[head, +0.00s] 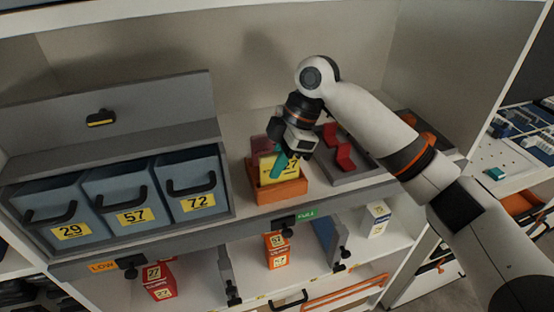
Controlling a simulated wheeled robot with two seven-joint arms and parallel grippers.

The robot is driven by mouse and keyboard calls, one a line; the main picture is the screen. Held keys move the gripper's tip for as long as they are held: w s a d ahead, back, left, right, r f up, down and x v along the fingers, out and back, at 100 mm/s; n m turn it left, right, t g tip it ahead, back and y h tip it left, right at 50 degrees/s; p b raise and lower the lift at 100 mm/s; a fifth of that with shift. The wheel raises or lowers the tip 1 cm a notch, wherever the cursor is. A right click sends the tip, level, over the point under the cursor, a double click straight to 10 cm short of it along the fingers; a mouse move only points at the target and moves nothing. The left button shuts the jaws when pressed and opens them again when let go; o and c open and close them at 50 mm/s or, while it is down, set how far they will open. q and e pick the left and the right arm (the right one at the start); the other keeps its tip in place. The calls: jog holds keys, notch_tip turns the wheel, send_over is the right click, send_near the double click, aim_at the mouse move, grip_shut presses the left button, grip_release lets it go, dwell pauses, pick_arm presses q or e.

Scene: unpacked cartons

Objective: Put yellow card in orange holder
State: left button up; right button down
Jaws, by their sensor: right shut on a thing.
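The yellow card (267,172), with part of a number ending in 27 showing, stands upright within the orange holder (282,190) on the middle shelf. My right gripper (281,163) is just above the holder, shut on the yellow card near its top edge. The gripper's teal fingers cover part of the card's face. A dark red card (261,144) stands behind the yellow card in the same holder. Whether the yellow card touches the holder's floor is hidden by the front wall. My left gripper is not in view.
Blue-grey bins (120,215) labelled 29, 57 and 72 stand left of the holder. A grey tray (350,175) with red pieces (344,156) lies to its right. Small red boxes (160,280) stand on the shelf below. The shelf's right wall rises behind my arm.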

jog(key=c, duration=1.5)
grip_release()
jog(key=b+v, duration=0.2)
jog(key=v, duration=0.5)
jog(key=shift+r, duration=0.3)
